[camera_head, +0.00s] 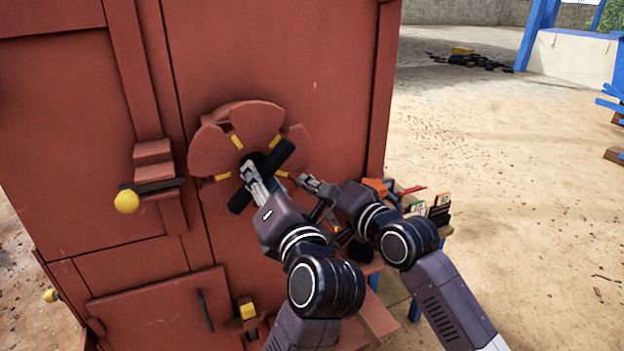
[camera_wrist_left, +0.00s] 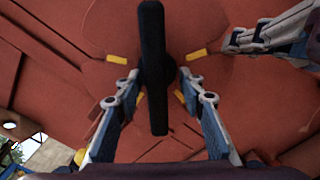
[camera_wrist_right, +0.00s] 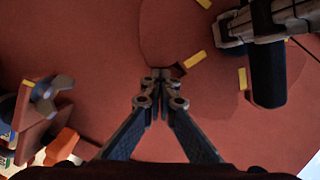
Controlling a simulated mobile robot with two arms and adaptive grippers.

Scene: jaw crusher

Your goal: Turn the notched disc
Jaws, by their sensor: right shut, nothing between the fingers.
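The notched disc (camera_head: 232,122) is a red disc with yellow marks on the red machine front. It also shows in the left wrist view (camera_wrist_left: 215,85). A black bar handle (camera_head: 276,160) crosses its centre, slanting in the head view and near vertical in the left wrist view (camera_wrist_left: 153,50). My left gripper (camera_wrist_left: 160,75) is open, its fingers on both sides of the bar with gaps visible. My right gripper (camera_wrist_right: 160,74) is shut and empty, its tips near the disc's edge beside a dark notch. Whether they touch it, I cannot tell. My left gripper hides part of the handle.
A lever with a yellow knob (camera_head: 126,201) sticks out left of the disc. A lower door (camera_head: 160,310) has a dark handle. Tools and orange items (camera_head: 376,187) lie on a low stand behind my right arm. Open sandy ground (camera_head: 540,220) is at the right.

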